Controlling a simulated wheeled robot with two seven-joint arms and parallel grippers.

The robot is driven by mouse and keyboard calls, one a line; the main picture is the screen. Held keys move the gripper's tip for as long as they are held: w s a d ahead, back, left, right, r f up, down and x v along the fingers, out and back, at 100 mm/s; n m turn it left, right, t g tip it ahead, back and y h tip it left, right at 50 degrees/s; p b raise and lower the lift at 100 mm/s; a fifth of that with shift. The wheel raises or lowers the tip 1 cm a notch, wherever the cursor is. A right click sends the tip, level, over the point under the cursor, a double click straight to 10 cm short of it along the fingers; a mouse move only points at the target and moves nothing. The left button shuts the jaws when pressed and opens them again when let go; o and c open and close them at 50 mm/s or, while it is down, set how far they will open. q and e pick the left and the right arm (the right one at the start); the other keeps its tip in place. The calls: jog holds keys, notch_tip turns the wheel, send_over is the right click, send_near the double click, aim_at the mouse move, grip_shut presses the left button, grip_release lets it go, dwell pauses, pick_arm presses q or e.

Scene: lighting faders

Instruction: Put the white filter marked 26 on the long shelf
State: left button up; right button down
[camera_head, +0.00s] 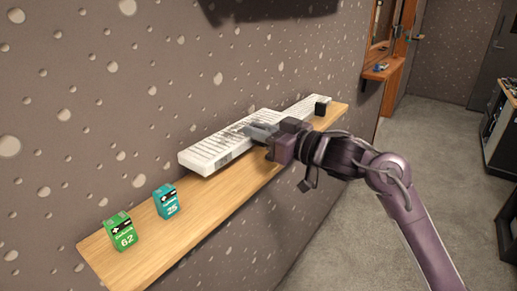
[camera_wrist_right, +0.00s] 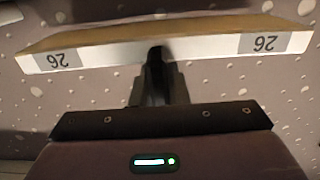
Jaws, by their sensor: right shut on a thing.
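The white filter (camera_head: 212,149) is a long, flat, ribbed panel lying along the wooden long shelf (camera_head: 245,181) in the head view. In the right wrist view its white edge (camera_wrist_right: 208,46) carries a grey 26 label near each end. My right gripper (camera_head: 262,131) is shut on the filter near its middle and hides part of it. Its fingers (camera_wrist_right: 158,75) show in the right wrist view. I cannot tell whether the filter rests fully on the shelf. My left gripper is not in view.
A green box marked 62 (camera_head: 121,232) and a teal box marked 25 (camera_head: 166,202) stand on the shelf's near left part. A small black object (camera_head: 320,106) is by the far end. The dotted wall (camera_head: 130,90) runs behind the shelf. Carpet is open at right.

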jog(key=shift+f, duration=2.35)
jog(key=shift+f, duration=0.1)
jog(key=c, duration=1.8)
grip_release()
jog(key=shift+f, duration=0.15)
jog(key=shift+c, duration=0.2)
jog(key=o, duration=0.4)
jog(key=shift+o, duration=0.2)
